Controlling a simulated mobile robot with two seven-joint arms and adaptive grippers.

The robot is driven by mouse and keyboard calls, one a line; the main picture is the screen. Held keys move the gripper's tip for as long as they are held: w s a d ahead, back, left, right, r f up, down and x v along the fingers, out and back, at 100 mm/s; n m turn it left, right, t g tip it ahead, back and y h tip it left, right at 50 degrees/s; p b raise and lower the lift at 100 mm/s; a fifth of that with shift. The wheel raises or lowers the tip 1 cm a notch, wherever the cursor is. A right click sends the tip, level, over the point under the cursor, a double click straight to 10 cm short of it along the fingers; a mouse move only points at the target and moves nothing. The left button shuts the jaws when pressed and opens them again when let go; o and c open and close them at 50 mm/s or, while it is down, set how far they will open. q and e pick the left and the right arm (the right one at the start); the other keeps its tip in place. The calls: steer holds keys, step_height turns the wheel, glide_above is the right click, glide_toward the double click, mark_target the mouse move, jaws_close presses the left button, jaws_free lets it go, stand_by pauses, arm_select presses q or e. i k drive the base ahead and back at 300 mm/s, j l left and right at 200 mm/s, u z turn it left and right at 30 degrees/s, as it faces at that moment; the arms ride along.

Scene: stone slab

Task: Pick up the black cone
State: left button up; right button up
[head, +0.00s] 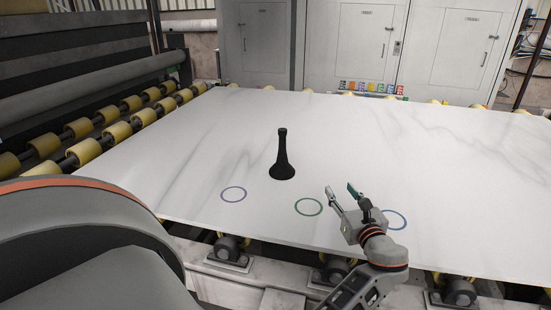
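The black cone (282,160) stands upright on the white stone slab (430,150), with a wide round base and a narrow neck. Nothing is touching it. My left gripper (340,189) is over the slab's front part, to the right of the cone and nearer to me. Its two fingers are spread apart with nothing between them, and they point up the picture. My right gripper is not in view.
A purple ring (233,187), a green ring (322,209) and a blue ring (404,221) are marked along the slab's front; my gripper partly covers the blue one. Yellow rollers (117,133) line the left side. Grey cabinets (345,45) stand behind. The slab is otherwise clear.

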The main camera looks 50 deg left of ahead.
mark_target(281, 170)
steer(key=j, duration=0.45)
steer(key=i+j, duration=0.15)
steer(key=j, duration=0.8)
steer(key=i, duration=0.05)
